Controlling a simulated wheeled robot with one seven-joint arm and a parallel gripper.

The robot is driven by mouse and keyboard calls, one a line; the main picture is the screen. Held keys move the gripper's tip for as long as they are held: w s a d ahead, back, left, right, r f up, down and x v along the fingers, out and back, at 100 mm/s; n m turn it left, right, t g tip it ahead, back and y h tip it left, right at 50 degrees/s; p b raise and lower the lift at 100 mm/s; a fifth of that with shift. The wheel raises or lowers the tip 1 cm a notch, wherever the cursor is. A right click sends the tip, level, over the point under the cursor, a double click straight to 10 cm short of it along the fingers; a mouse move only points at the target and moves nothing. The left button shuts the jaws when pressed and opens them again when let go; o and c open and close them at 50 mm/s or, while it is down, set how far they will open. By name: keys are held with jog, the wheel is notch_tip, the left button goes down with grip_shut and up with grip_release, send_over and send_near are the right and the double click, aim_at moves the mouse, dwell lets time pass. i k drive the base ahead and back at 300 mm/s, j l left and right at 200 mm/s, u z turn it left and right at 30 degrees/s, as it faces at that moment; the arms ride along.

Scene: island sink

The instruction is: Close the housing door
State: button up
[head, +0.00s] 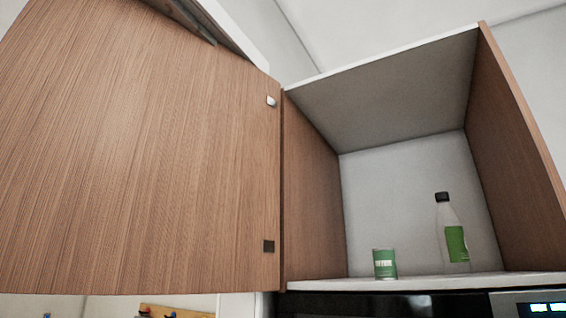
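The housing door (150,160) is a large wood-grain panel filling the left half of the head view. It stands wide open, hinged at the left side of the cabinet. Two small fittings, one light and one dark, sit near its hinge edge. The open cabinet housing (310,190) is at the right, with wooden side walls, a pale back and a white floor. My gripper is not in view.
Inside the cabinet stand a green can (385,263) and a bottle (452,235) with a black cap and green label. A dark appliance (400,304) with a lit display is below. Small colored objects (172,311) show under the door at lower left.

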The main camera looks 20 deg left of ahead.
aim_at(140, 154)
jog(key=z, duration=2.2)
jog(key=k+j+z, duration=0.35)
jog(key=k, duration=0.3)
jog(key=k+z, duration=0.35)
jog(key=k, duration=2.2)
jog(key=k+u, duration=0.1)
jog(key=u, duration=0.3)
jog(key=k+u, duration=0.1)
jog(key=u, duration=0.35)
jog(key=k+u, duration=0.1)
jog(key=u, duration=0.3)
jog(key=j+u, duration=0.1)
jog(key=u, duration=0.3)
jog(key=k+j, duration=0.05)
